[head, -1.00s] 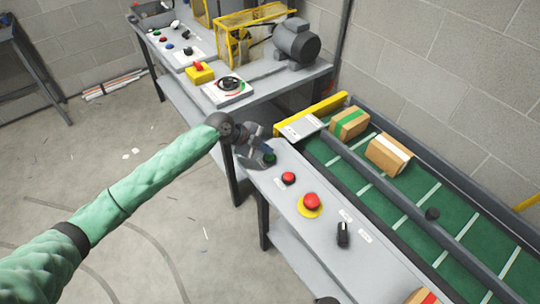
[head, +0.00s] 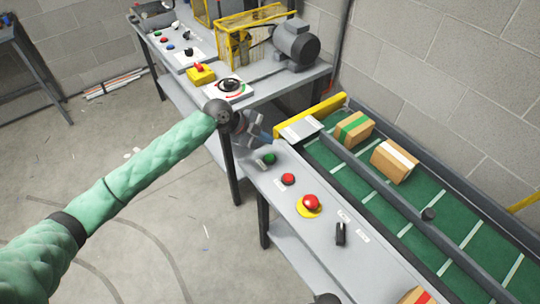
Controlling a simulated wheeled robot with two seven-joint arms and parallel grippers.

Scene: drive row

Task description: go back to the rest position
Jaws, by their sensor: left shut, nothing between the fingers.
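My left arm, in a green sleeve, comes in from the left in the head view. My left gripper (head: 262,136) is shut and empty, in the air near the far left end of the conveyor's control panel (head: 276,210). It is just above and beyond the green button (head: 269,158), apart from it as far as I can see. The wrist partly hides the gripper.
The panel carries a red button (head: 288,179), a red emergency stop (head: 310,203) and a black switch (head: 340,234). Beside it a green conveyor belt (head: 380,209) carries several boxes. Behind stands a bench with a motor (head: 296,45) and a dial (head: 229,86). Floor at left is open.

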